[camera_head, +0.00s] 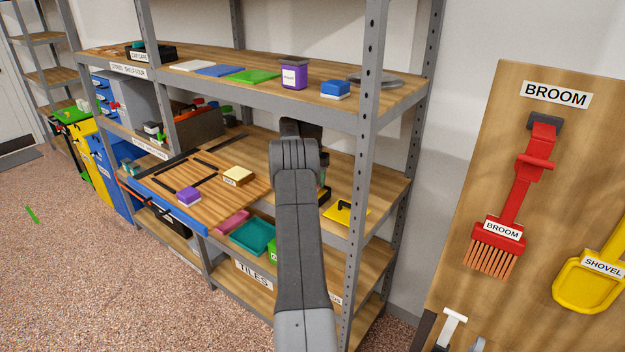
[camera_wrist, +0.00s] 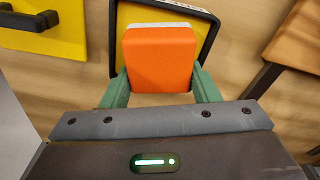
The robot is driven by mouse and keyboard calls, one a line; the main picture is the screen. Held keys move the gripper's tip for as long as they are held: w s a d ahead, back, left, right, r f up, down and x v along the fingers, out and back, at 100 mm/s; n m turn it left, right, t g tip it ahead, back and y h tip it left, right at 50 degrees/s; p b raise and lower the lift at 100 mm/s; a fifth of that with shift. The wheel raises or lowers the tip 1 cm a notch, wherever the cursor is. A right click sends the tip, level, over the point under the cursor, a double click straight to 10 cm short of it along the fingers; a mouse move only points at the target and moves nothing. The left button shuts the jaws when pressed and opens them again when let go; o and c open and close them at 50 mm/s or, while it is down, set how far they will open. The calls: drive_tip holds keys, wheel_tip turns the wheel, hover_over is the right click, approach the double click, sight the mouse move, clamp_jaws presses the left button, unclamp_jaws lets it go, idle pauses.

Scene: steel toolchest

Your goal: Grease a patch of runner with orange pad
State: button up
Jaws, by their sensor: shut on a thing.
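In the wrist view, an orange pad (camera_wrist: 160,58) with a pale far edge sits between the two green fingers of my gripper (camera_wrist: 160,84). The gripper is shut on it. Just beyond and around it in the picture is a yellow thing with a black rim (camera_wrist: 205,25); I cannot tell whether the pad touches it. In the head view, my arm hides the pad and most of the gripper. A wooden board with dark strips (camera_head: 165,178) and a blue front edge juts from the middle shelf, left of my arm. I cannot tell which strip is the runner.
A purple block (camera_head: 188,196) and a cream-yellow block (camera_head: 238,176) rest on the board. A yellow piece with a black handle (camera_head: 346,212) lies right of my arm; it also shows in the wrist view (camera_wrist: 40,38). A shelf post (camera_head: 367,150) stands close on the right.

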drive_tip(key=shift+f, duration=0.55)
idle(0.7)
drive_tip(key=shift+r, duration=0.1)
